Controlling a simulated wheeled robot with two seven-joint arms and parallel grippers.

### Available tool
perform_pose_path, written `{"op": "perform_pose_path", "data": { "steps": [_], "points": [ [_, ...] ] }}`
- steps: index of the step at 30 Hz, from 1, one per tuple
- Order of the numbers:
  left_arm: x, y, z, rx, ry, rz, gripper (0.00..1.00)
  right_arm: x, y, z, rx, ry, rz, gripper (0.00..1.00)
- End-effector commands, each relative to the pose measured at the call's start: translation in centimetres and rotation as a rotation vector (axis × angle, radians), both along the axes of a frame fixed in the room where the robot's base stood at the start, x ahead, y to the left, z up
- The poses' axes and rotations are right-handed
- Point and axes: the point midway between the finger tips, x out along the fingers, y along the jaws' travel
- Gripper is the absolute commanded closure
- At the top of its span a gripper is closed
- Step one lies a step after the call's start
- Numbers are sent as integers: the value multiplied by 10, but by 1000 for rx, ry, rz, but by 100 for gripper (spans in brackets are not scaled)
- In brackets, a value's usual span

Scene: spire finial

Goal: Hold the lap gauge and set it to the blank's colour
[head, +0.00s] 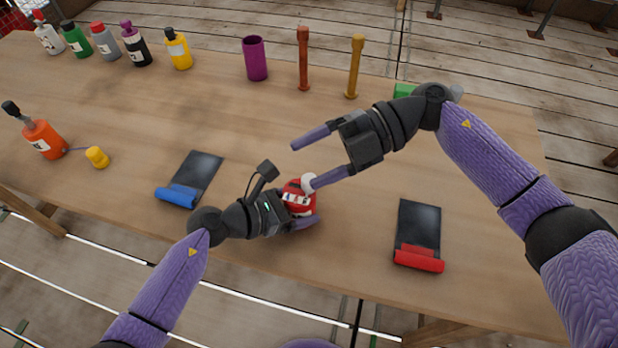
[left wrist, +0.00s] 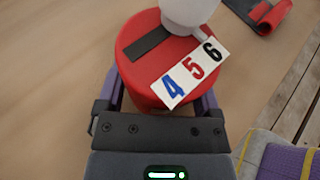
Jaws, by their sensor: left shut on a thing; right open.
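The lap gauge (head: 296,201) is a red round body with a white knob (head: 308,183) on top. In the left wrist view the gauge (left wrist: 150,78) carries a white label (left wrist: 190,74) with a blue 4, a red 5 and a black 6. The knob's small nub (left wrist: 204,34) lies by the black 6. A dark bar is also on its top. My left gripper (head: 296,216) is shut on the gauge's sides. My right gripper (head: 306,164) is open, its lower finger close to the knob; contact is unclear. I cannot tell which object is the blank.
Two dark sheets lie flat, one with a blue roll (head: 178,195), one with a red roll (head: 418,258). Several bottles, a purple cup (head: 255,58) and two posts (head: 303,58) stand along the back. An orange bottle (head: 43,140) and yellow piece (head: 97,157) are left. A green object is partly hidden.

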Motion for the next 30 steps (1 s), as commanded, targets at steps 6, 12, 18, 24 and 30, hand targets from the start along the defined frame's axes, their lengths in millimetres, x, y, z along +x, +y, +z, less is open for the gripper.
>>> {"op": "perform_pose_path", "data": {
  "steps": [6, 12, 18, 24, 30],
  "points": [
    [0, 0, 0, 0, 0, -1, 84, 17, -52, -7, 132, 809, -401, 27],
    [0, 0, 0, 0, 0, -1, 84, 22, -68, -17, 178, 1021, -475, 27],
    [0, 0, 0, 0, 0, 0, 84, 22, -66, -70, 178, 1025, -474, 27],
    [0, 0, 0, 0, 0, 0, 84, 23, -29, -88, 177, 1015, -466, 27],
    [0, 0, 0, 0, 0, 0, 84, 26, 3, -88, 175, 1015, -469, 27]
  ]
}}
